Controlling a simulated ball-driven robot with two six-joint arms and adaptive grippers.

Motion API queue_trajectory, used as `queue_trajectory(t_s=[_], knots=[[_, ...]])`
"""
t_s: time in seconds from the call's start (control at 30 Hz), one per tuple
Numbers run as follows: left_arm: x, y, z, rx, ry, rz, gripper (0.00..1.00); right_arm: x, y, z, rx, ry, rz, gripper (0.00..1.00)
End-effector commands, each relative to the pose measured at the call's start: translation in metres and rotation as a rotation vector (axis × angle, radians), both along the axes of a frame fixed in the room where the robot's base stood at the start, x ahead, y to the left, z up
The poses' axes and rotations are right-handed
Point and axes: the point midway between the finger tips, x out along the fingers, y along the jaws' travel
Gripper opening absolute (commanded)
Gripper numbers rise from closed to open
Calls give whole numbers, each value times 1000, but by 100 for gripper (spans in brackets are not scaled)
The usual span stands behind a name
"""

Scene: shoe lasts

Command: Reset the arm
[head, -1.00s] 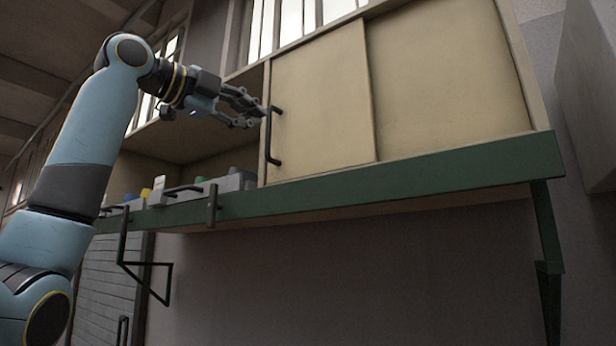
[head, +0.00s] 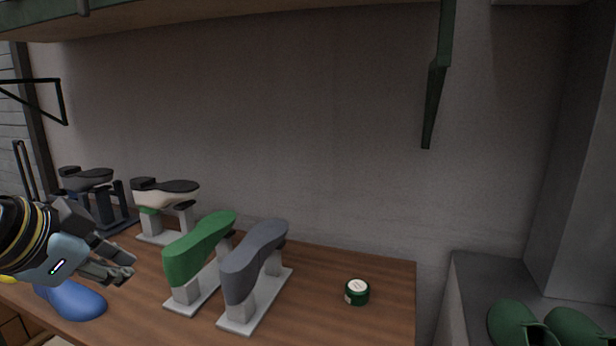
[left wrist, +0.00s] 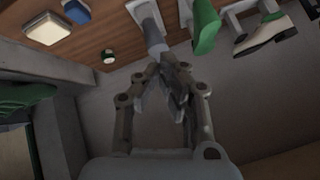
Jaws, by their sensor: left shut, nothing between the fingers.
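My left gripper (head: 122,266) is at the left of the head view, shut and empty, in front of the wooden workbench (head: 385,275). It also shows in the left wrist view (left wrist: 168,72), its fingers together. A green shoe last (head: 200,245) and a grey shoe last (head: 252,262) stand on pale stands to its right. A blue shoe or last (head: 75,300) lies just below and behind the gripper. My right gripper is in neither view.
A cream and black shoe (head: 165,192) and a dark one (head: 86,178) are on stands behind. Green shoes (head: 518,322) rest on a grey surface at right. A shelf (head: 250,10) hangs above.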

Motion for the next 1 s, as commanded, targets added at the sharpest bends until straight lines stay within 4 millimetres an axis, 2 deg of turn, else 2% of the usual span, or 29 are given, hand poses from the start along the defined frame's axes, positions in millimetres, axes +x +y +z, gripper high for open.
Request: queue_trajectory(t_s=[0.03, 0.1, 0.2, 0.4, 0.57, 0.6, 0.7, 0.87, 0.97, 1.0], knots=[[-29, 0, -27, -27, 69, 62, 0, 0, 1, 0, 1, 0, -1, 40], [-63, 4, -54, -54, 142, 154, 0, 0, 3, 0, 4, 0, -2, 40], [-105, 7, -81, -81, 226, 266, 0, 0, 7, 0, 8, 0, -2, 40], [-180, 15, -115, -110, 355, 460, 0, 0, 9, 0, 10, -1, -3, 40], [-235, 22, -129, -115, 437, 604, 0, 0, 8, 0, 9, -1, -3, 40], [-228, 23, -148, -114, 437, 605, 0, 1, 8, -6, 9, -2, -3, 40], [-220, 26, -188, -111, 447, 606, 0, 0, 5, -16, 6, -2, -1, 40], [-214, 31, -255, -106, 468, 612, 0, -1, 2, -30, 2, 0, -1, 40], [-215, 34, -305, -103, 485, 618, 0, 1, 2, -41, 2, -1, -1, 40], [-217, 36, -329, -100, 493, 620, 0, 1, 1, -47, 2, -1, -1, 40]])
